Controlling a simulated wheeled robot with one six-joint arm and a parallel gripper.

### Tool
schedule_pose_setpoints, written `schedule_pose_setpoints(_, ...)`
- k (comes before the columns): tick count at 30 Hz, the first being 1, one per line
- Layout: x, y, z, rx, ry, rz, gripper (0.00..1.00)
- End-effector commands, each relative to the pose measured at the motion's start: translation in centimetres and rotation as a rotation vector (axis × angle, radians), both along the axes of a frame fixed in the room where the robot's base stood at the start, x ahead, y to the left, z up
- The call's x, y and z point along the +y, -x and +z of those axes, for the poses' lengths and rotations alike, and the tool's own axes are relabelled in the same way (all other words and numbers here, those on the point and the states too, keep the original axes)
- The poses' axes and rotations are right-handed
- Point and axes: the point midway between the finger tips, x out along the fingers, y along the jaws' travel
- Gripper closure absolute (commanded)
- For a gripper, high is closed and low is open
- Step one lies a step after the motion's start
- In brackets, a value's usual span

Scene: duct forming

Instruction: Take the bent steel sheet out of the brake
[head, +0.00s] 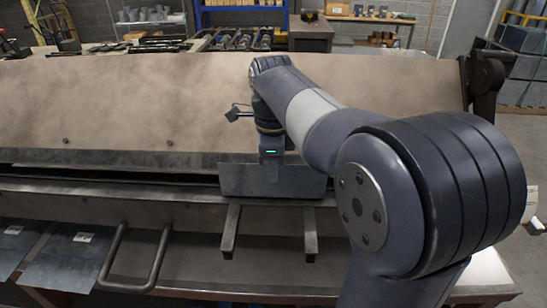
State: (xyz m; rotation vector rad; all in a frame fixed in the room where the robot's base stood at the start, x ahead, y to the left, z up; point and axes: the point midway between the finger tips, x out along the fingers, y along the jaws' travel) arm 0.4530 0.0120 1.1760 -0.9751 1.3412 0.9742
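The bent steel sheet (245,181) is a grey panel at the front jaw of the brake (110,185), right of the middle of the head view. Its visible face stands up, and its lower part is hidden in or behind the jaw. My gripper (271,172) points down at the sheet's top edge, with its green light showing just above. The fingertips overlap the sheet in this view. They are too small to tell whether they are clamped on it or apart.
Two support arms (231,232) jut from the brake's front below the sheet. A bent bar handle (160,262) is to their left. Flat grey sheets (62,262) lie at lower left. The wide tan upper beam (130,100) rises behind my gripper. Shelves and machinery stand farther back.

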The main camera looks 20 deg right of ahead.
Motion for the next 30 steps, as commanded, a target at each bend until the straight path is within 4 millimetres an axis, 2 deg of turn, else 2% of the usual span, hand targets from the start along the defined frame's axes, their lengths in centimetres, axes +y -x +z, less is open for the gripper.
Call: schedule_pose_setpoints(30,3.8,11.6,0.1,-0.002,0.0,0.003,1.0)
